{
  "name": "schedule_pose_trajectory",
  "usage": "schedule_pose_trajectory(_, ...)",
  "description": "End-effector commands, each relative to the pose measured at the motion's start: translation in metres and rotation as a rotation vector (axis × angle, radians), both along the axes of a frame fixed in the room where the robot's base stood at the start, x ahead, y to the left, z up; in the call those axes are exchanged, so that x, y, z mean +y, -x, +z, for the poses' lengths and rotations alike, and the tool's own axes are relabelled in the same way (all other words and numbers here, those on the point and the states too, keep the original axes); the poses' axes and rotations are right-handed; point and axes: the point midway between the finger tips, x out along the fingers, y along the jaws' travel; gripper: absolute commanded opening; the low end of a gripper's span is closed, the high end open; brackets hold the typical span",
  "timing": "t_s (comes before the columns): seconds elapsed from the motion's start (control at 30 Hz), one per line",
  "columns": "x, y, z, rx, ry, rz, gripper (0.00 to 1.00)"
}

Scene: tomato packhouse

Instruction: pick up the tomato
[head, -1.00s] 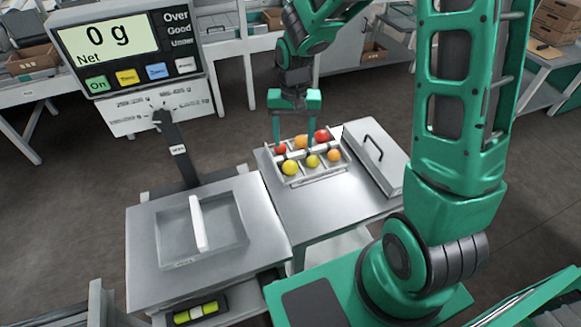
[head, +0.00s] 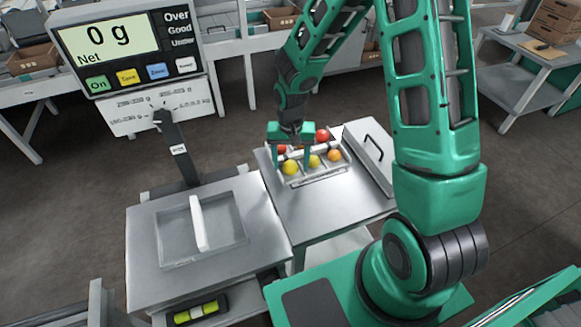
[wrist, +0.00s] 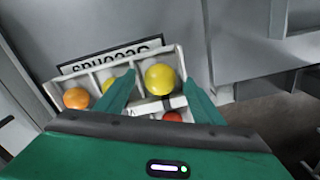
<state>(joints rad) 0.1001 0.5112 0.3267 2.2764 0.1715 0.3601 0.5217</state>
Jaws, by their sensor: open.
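A pale tray (head: 316,180) split into compartments holds several tomatoes of different colours. Its front row in the head view has a yellow tomato (head: 290,168) at left, a smaller yellow one (head: 314,161) in the middle and an orange one (head: 334,155) at right. A red tomato (head: 322,135) is at the back right. My gripper (head: 291,160) is open over the tray's left part, fingers pointing down. In the wrist view, the larger yellow tomato (wrist: 160,78) shows between the fingertips; contact cannot be told. A red tomato (wrist: 172,117) is partly hidden below it. The back-middle tomato is hidden by my gripper.
A scale with a pan (head: 172,245) and white divider stands left of the tray; its display (head: 108,40) reads 0 g. A grey lid-like panel with a black handle (head: 373,147) lies right of the tray. The metal table (head: 330,208) in front of the tray is clear.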

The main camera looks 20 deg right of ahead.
Motion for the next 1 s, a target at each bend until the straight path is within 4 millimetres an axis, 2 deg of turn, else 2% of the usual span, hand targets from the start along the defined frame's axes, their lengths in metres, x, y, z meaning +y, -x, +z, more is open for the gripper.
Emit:
schedule_pose_trajectory(0.27,0.0,0.0,-0.003,-0.001,-0.001,0.0,0.62)
schedule_pose_trajectory(0.3,0.0,0.0,-0.003,-0.001,-0.001,0.0,0.57)
schedule_pose_trajectory(0.4,0.0,0.0,-0.003,-0.001,-0.001,0.0,0.33)
schedule_pose_trajectory(0.43,0.0,0.0,-0.003,-0.001,-0.001,0.0,0.28)
schedule_pose_trajectory(0.8,0.0,0.0,-0.002,-0.001,-0.001,0.0,0.28)
schedule_pose_trajectory(1.0,0.0,-0.001,0.008,-0.004,-0.001,0.0,0.28)
